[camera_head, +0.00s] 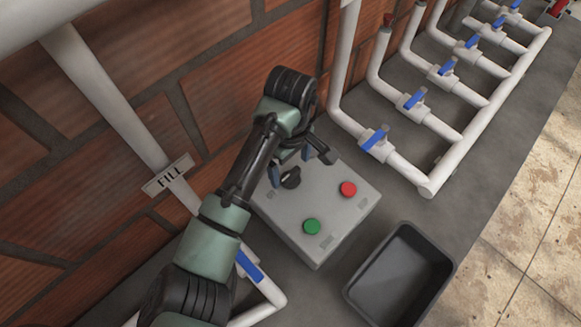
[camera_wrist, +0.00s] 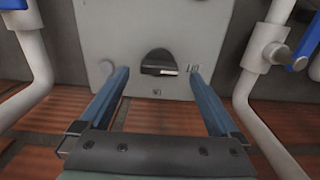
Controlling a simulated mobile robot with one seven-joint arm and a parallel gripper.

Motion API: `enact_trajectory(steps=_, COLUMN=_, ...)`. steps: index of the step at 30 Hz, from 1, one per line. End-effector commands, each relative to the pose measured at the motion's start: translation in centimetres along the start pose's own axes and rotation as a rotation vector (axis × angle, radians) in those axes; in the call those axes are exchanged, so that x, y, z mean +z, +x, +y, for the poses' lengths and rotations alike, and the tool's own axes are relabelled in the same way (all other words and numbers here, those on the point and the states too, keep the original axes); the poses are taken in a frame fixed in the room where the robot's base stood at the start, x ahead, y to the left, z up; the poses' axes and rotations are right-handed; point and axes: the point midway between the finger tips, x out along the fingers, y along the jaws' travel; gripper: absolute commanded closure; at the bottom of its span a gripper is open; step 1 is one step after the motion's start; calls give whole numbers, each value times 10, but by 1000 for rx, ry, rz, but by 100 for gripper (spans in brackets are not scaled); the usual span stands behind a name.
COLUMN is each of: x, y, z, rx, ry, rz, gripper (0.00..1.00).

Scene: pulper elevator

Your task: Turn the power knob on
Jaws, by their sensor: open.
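The power knob (camera_head: 291,177) is a round black knob on the top face of a grey control box (camera_head: 318,237). The box also bears a red button (camera_head: 348,188) and a green button (camera_head: 311,226). In the wrist view the knob (camera_wrist: 159,62) shows a pale pointer mark toward the right of that picture. My gripper (camera_wrist: 158,72) is open, with one blue finger to each side of the knob in the wrist view. I cannot tell whether the fingers touch it. In the head view my arm and gripper hang over the back left part of the box.
White pipes (camera_head: 452,150) with several blue-handled valves run right of the box. A dark open bin (camera_head: 405,272) stands at its front right. Another blue valve handle (camera_head: 249,265) is close by my arm.

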Motion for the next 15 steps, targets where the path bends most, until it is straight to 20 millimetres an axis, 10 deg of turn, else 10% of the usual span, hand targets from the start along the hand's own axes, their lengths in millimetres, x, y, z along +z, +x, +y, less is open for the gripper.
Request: enact_trajectory(steps=15, x=0, y=26, z=0, rx=1, ry=0, rz=1, gripper=3)
